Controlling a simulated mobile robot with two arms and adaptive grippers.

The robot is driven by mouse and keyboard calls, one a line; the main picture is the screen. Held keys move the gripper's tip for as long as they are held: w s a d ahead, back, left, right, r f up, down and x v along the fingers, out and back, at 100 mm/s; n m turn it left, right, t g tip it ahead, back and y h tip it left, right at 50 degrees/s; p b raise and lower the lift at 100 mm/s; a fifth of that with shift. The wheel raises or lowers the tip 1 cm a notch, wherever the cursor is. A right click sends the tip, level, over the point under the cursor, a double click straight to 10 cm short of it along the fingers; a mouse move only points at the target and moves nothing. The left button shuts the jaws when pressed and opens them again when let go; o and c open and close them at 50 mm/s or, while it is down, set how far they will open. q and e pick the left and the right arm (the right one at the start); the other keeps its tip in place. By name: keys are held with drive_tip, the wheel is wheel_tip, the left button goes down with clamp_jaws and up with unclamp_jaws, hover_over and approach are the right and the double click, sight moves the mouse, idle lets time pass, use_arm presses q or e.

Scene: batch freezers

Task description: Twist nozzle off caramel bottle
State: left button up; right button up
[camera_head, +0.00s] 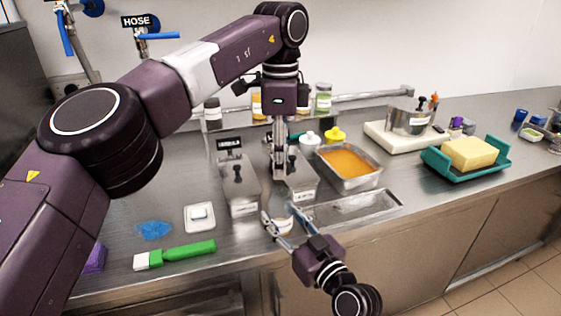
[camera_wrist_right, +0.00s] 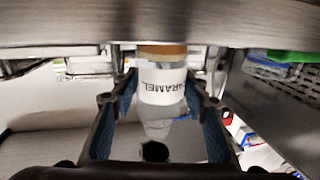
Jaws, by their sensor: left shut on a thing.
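The caramel bottle (camera_wrist_right: 162,86) has a white label, a tan band at the top of the picture and a clear tapering part toward a dark tip (camera_wrist_right: 154,151). In the head view the bottle (camera_head: 283,225) shows small and pale at the counter's front edge. My left gripper (camera_head: 279,178) points down just above it and appears shut on it; the contact is hard to see. My right gripper (camera_head: 282,219) is open, its fingers on either side of the bottle. In the right wrist view, gaps show between the bottle and the blue pads. The nozzle is not clearly distinguishable.
Steel containers (camera_head: 241,190) stand close behind the bottle. A tray of orange filling (camera_head: 348,161) and a teal tray (camera_head: 479,171) with a yellow block are right. A green-handled brush (camera_head: 184,254) and blue cloth (camera_head: 154,230) lie left.

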drive_tip(key=o, duration=0.4)
drive_tip(key=shift+c, duration=0.2)
